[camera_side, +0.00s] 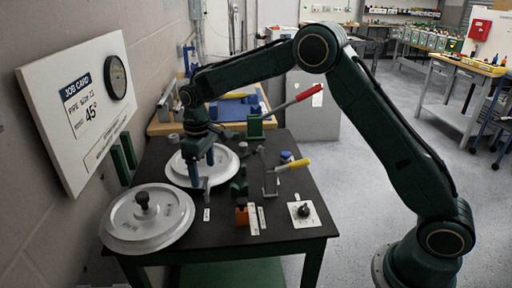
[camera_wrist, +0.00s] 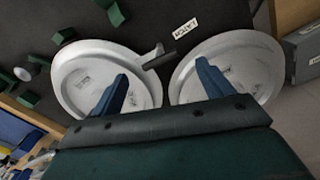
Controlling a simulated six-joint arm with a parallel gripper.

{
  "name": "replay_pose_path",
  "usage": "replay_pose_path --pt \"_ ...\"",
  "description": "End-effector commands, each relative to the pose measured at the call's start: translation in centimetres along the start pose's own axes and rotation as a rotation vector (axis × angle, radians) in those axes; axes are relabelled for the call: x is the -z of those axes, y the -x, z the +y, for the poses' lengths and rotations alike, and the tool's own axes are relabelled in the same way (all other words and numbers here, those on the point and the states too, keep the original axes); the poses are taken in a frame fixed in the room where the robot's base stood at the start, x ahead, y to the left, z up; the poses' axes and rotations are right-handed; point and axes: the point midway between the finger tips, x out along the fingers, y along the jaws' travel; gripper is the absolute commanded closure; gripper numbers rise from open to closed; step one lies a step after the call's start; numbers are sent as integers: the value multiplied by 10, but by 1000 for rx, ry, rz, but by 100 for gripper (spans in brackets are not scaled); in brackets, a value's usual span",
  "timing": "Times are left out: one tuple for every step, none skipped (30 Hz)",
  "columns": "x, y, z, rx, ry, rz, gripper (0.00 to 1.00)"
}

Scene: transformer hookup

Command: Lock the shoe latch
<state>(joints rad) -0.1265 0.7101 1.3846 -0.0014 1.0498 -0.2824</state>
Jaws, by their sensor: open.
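My gripper (camera_side: 203,172) points down over the near part of the back white disc (camera_side: 184,160), its two blue fingers apart and empty. In the wrist view my gripper (camera_wrist: 162,72) shows its fingertips spread, one over each of two pale round discs. A small grey latch piece (camera_side: 203,188) stands just below the fingers in the side view. In the wrist view a dark latch handle (camera_wrist: 158,58) with a paler end sits between the discs, beside the LATCH label (camera_wrist: 185,28). Whether the fingers touch it, I cannot tell. No separate shoe can be made out with certainty.
A large pale disc with a black knob (camera_side: 143,203) lies at the table's front left. A black knob on a white plate (camera_side: 303,211) sits near the front right corner.

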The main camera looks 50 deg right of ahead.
Motion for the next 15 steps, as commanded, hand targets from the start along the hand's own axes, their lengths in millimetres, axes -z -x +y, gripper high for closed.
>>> replay_pose_path --pt "1 10 0 -1 1 5 21" --pt "1 15 0 -1 1 3 21" --pt "1 22 0 -1 1 4 21" --pt "1 28 0 0 2 3 21" --pt "0 33 0 0 2 3 21" --pt "0 40 0 0 2 2 21" --pt "1 44 0 0 2 2 21" --pt "1 49 -1 0 3 2 21" --pt "0 54 -1 1 3 0 21" --pt "0 58 -1 1 3 1 21" --pt "0 62 -1 1 3 0 21" --pt "0 66 -1 1 3 0 21" --pt "0 69 -1 1 3 0 21" --pt "0 72 -1 1 3 -1 21" --pt "0 74 -1 1 4 -2 21"
